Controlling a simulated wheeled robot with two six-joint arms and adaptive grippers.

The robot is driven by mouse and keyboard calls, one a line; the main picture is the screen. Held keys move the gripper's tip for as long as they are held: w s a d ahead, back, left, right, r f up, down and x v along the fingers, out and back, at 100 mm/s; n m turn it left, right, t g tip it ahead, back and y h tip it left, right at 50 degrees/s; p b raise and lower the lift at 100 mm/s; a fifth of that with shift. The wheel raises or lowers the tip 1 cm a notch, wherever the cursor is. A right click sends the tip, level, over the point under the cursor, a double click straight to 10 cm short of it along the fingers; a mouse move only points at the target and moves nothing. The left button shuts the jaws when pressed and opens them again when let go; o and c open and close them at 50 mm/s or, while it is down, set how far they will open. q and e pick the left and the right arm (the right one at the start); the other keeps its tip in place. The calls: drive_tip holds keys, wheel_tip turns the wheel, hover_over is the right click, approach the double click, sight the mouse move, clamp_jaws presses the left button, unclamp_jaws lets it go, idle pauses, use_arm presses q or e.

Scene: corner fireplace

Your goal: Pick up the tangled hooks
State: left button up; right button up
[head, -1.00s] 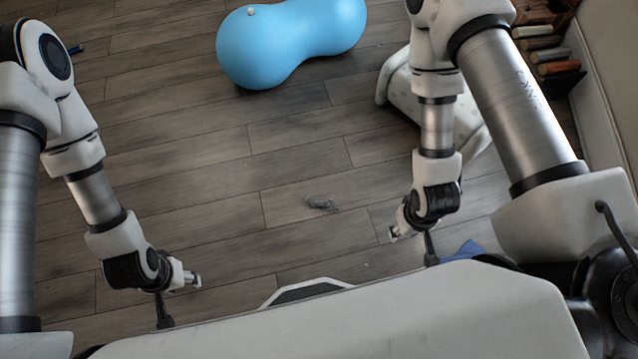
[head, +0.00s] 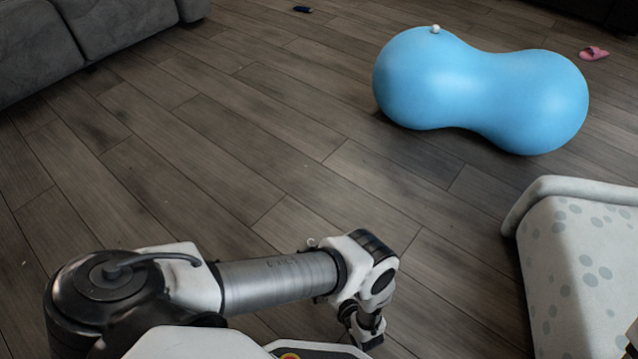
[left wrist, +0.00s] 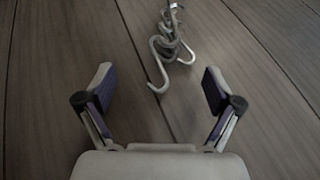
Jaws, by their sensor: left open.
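The tangled hooks (left wrist: 172,42) lie on the wooden floor as a small cluster of grey metal hooks at the top middle of the left wrist view. One curved hook reaches toward my gripper, and the top of the cluster is near the picture edge. My left gripper (left wrist: 157,80) is open, with its two fingers spread to either side and nothing held between them. The hooks lie just beyond the fingertips. In the head view my left gripper (head: 368,334) is low near the bottom middle, and I cannot make out the hooks there. My right gripper is not seen.
A blue peanut-shaped ball (head: 480,88) with a small white cap stands at the upper right. A pale spotted piece of furniture (head: 585,265) is at the right edge. A grey sofa (head: 75,30) is at the upper left, and a pink slipper (head: 593,53) lies far right. The middle floor is clear.

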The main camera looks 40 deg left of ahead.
use_arm(q)
drive_tip(key=shift+t, duration=0.3)
drive_tip(key=b+x, duration=0.1)
drive_tip(key=x, duration=0.1)
drive_tip(key=b+x, duration=0.1)
drive_tip(key=x, duration=0.2)
drive_tip(key=w+b+x, duration=0.1)
drive_tip(key=x, duration=0.1)
drive_tip(key=shift+w+a+r, duration=0.1)
drive_tip(key=shift+w+r, duration=0.1)
drive_tip(key=shift+r, duration=0.1)
drive_tip(key=c, duration=1.3)
